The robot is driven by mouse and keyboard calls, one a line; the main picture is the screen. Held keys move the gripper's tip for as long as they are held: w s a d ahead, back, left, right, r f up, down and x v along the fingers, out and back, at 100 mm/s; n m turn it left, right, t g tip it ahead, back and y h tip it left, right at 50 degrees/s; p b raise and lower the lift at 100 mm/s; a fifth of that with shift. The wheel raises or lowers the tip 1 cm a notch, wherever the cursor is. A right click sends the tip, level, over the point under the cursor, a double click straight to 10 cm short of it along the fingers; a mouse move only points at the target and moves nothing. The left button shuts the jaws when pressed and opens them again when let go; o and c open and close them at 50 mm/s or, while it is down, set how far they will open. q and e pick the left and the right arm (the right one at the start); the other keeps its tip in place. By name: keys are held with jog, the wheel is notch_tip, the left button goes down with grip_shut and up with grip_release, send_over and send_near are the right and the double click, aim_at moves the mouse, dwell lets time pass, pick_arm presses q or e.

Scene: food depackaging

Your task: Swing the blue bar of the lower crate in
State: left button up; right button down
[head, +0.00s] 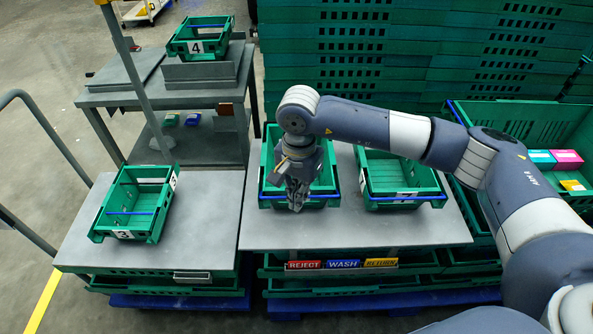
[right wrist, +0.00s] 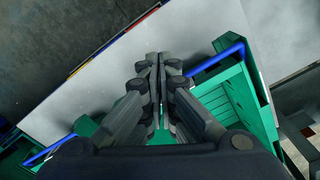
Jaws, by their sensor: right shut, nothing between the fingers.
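A green crate (head: 268,168) stands on the grey table below my right gripper (head: 296,205). Its blue bar (head: 273,196) runs along the front edge, partly hidden behind the gripper. I cannot tell if this crate is one or two stacked. The right gripper points down at the front of this crate, with its fingers shut and empty. In the right wrist view the shut fingers (right wrist: 158,60) lie across the line of the blue bar (right wrist: 215,61). The bar's middle is hidden there, and touch cannot be told. My left gripper is not in view.
A second green crate (head: 436,180) with a blue bar at its front stands close on the right. Crate 3 (head: 112,215) is on the left table and crate 4 (head: 178,47) behind. Stacked green crates (head: 400,60) stand behind.

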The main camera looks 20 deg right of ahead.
dwell(0.4)
notch_tip(320, 180, up, 8)
jog(key=s+p, duration=0.1)
jog(key=p, duration=0.2)
jog(key=shift+a+p, duration=0.15)
jog(key=shift+p, duration=0.2)
dwell(0.3)
